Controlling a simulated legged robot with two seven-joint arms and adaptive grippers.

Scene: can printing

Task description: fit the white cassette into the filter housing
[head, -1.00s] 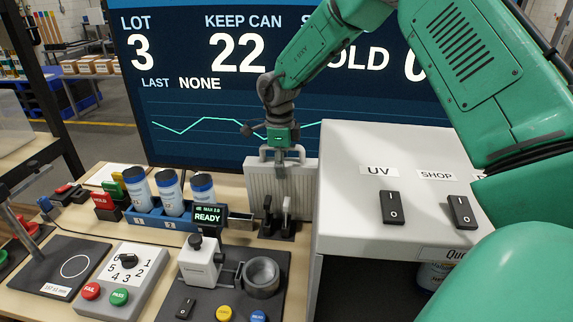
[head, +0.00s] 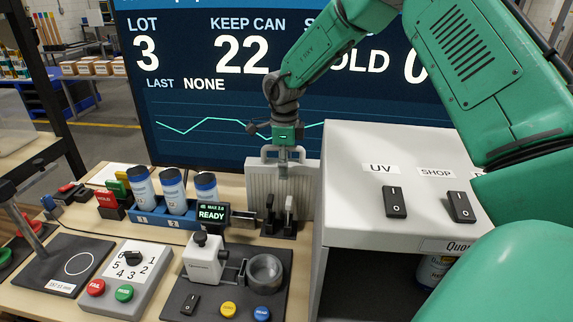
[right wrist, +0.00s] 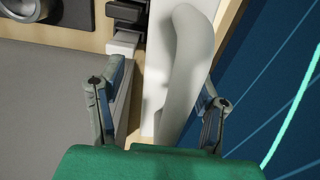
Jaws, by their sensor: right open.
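A pale, ribbed upright panel with a handle on top, which looks like the white cassette (head: 266,180), stands against the base of the big screen, left of a white cabinet. My right gripper (head: 284,150) is above it, pointing down at its handle. In the right wrist view, the right gripper (right wrist: 163,85) is open, with a pale curved bar, apparently the handle (right wrist: 187,60), between its fingers. I cannot tell whether either finger touches it. I cannot pick out the filter housing for sure. My left gripper is not in view.
The white cabinet (head: 350,165) with UV and SHOP switches stands close on the right. Black toggle clamps (head: 290,222) stand just in front of the panel. Blue-white cans in a blue rack (head: 165,221), a READY display (head: 212,212) and a metal cup fixture (head: 264,273) fill the left and front.

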